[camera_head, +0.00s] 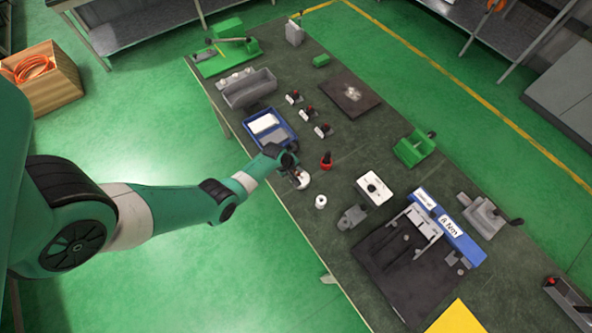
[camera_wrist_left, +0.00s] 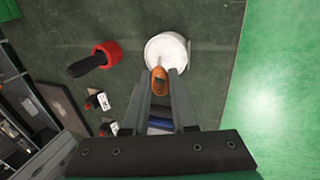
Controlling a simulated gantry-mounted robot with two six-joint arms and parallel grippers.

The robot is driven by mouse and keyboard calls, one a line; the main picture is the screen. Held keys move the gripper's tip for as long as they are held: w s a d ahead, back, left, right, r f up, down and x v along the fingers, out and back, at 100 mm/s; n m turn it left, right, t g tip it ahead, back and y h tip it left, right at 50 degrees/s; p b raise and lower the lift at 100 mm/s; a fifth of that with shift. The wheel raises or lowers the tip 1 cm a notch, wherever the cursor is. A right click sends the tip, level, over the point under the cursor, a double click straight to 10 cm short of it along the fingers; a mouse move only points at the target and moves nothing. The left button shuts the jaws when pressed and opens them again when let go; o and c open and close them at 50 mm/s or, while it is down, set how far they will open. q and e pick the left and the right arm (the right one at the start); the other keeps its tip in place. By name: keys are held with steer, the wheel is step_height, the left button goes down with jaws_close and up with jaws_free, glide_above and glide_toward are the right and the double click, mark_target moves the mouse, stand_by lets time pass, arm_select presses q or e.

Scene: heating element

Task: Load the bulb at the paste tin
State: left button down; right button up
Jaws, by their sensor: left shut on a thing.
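The white round paste tin (camera_wrist_left: 166,47) stands on the dark bench top just beyond my fingertips in the left wrist view. In the head view it shows as a white shape (camera_head: 304,182) partly hidden by my left gripper (camera_head: 297,176). My left gripper (camera_wrist_left: 158,82) is shut on a small orange-brown rounded piece (camera_wrist_left: 158,79), which I take to be the bulb. The piece overlaps the tin's near rim in the wrist view; I cannot tell whether they touch. The bulb cannot be made out in the head view. My right gripper is not in view.
A red stand with a black handle (camera_head: 326,161) is close to the tin. A white spool (camera_head: 321,201) is on the other side. The bench's near edge is close.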

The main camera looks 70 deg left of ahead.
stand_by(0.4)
arm_select(q)
step_height(320, 180, up, 7)
steer(key=p, duration=0.7)
steer(key=shift+r, duration=0.1)
